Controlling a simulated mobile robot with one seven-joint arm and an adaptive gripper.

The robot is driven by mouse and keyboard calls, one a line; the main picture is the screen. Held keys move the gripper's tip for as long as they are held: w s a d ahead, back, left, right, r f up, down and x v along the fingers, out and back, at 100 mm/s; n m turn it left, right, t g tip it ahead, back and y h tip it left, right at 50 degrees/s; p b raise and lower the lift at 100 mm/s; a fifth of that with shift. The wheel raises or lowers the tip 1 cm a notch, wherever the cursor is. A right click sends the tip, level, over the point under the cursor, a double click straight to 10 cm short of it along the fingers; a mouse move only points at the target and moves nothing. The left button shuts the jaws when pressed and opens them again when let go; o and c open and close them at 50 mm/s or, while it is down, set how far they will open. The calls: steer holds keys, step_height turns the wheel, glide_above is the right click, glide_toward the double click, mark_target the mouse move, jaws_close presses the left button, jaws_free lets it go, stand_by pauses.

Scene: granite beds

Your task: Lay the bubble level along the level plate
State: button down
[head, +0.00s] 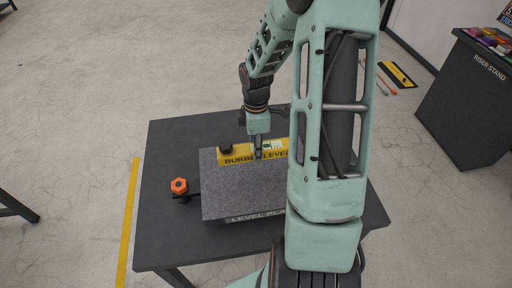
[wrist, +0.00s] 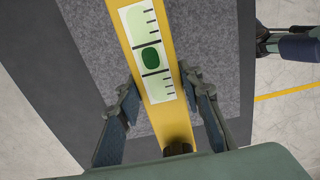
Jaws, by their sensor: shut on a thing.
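The yellow bubble level (head: 239,155) is at the back part of the grey granite level plate (head: 235,190) in the head view. Its lettered side faces the camera, and my arm hides its right end. My gripper (head: 258,152) is shut on it near its middle. In the wrist view, the bubble level (wrist: 144,20) runs up the picture between the fingers of my gripper (wrist: 160,105), with a green bubble vial on its top. The level plate (wrist: 95,40) lies beneath it. I cannot tell whether the level touches the plate or hangs just above it.
The plate stands on a dark table (head: 165,235). An orange knob (head: 179,186) sticks out left of the plate. A riser stand (head: 465,95) is at the far right. A yellow-black item (head: 397,74) lies on the floor behind. The table's front left is clear.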

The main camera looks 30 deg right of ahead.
mark_target(256, 173)
steer(key=shift+f+b, duration=3.05)
steer(key=shift+f, duration=1.5)
steer(key=shift+f, duration=0.4)
steer(key=c, duration=1.3)
jaws_free()
steer(key=shift+o, duration=0.2)
step_height(256, 173, up, 12)
